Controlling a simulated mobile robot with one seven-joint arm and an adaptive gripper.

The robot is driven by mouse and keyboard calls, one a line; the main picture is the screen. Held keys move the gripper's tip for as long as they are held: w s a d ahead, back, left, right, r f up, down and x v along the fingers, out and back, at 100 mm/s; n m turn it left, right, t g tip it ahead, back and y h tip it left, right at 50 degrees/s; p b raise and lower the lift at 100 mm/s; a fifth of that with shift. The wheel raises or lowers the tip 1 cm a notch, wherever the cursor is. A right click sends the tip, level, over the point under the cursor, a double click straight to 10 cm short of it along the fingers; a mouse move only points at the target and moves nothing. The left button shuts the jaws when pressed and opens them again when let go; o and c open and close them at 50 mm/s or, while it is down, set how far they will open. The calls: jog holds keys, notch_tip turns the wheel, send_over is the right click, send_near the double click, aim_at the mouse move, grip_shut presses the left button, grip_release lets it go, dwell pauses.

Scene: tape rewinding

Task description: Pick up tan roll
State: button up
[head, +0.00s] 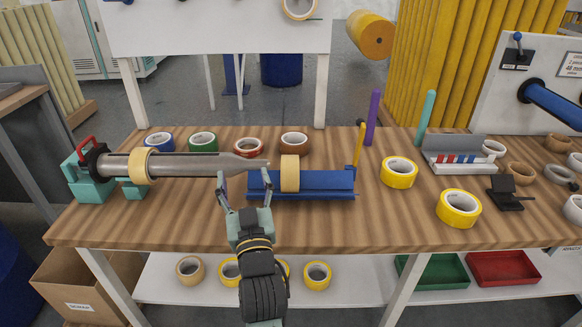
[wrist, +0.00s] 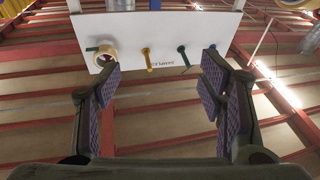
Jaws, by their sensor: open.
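A tan roll (head: 289,173) stands on edge in the blue cradle (head: 330,187) at the middle of the table. Another tan roll (head: 141,165) sits around the grey spindle (head: 185,164) at the left. My gripper (head: 245,188) is open and empty in front of the blue cradle's left end, left of the cradled roll and apart from it. In the wrist view, my open fingers (wrist: 165,90) point up at a white board (wrist: 165,45) with a cream roll (wrist: 108,52) on a peg. No table roll shows there.
Blue, green, red and brown rolls line the table's back left. Yellow rolls (head: 399,173) lie to the right, near a black dispenser (head: 506,193). Purple (head: 373,118) and teal (head: 426,110) posts stand behind. More rolls (head: 190,270) rest on the lower shelf. The front left tabletop is clear.

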aim_at(290, 182)
jog(key=d+f+m+h, duration=0.1)
jog(key=d+f, duration=0.1)
jog(key=d, duration=0.1)
jog(key=d+f+m+g+h, duration=0.1)
jog(key=d+f+h, duration=0.1)
jog(key=d+f, duration=0.1)
jog(key=d+f+m+g+h, duration=0.1)
jog(key=d+f, duration=0.2)
jog(key=shift+w+d+h, duration=0.15)
jog(key=shift+h, duration=0.15)
jog(key=shift+w+d+f, duration=0.1)
jog(key=shift+f, duration=0.1)
jog(key=w+b, duration=0.1)
jog(key=b, duration=0.2)
jog(key=shift+w+f+b, duration=0.2)
jog(key=shift+b, duration=0.2)
jog(key=w+b, duration=0.1)
jog(key=b, duration=0.4)
jog(key=shift+w+r, duration=0.1)
jog(key=shift+r, duration=0.05)
jog(key=shift+w+r+p, duration=0.15)
jog(key=shift+w+p, duration=0.1)
jog(key=shift+w, duration=0.35)
jog(key=shift+w+r+p, duration=0.15)
jog(key=shift+w+p, duration=0.1)
jog(key=shift+w, duration=0.35)
jog(key=shift+w+f+p, duration=0.2)
jog(key=shift+w+p, duration=0.15)
jog(key=shift+w, duration=2.45)
jog(key=shift+c, duration=0.5)
